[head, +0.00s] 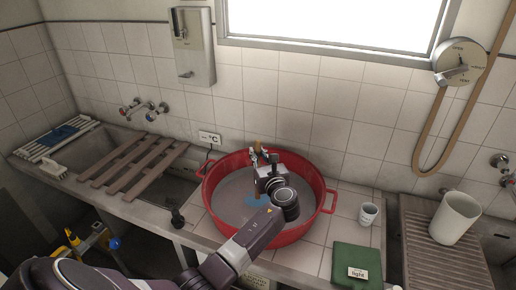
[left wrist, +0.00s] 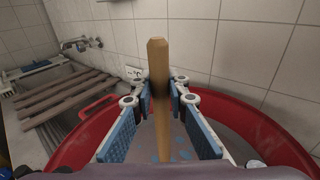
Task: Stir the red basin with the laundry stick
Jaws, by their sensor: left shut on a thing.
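The red basin (head: 327,203) stands on the tiled counter below the window, with greyish liquid and a blue patch inside. My left gripper (head: 265,160) is over the basin, its arm crossing the basin's front rim. In the left wrist view my left gripper (left wrist: 161,92) is shut on the wooden laundry stick (left wrist: 158,60), which stands nearly upright between the blue-padded fingers. The stick's lower end is hidden. The red basin's rim (left wrist: 262,125) curves around both sides in that view. My right gripper is not in view.
A wooden slatted rack (head: 135,165) lies over the sink at left. A white cup (head: 368,213), a green book (head: 357,264) and a white pitcher (head: 454,217) stand at right. A wall dispenser (head: 192,46) hangs behind. Bare tiled counter shows right of the basin.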

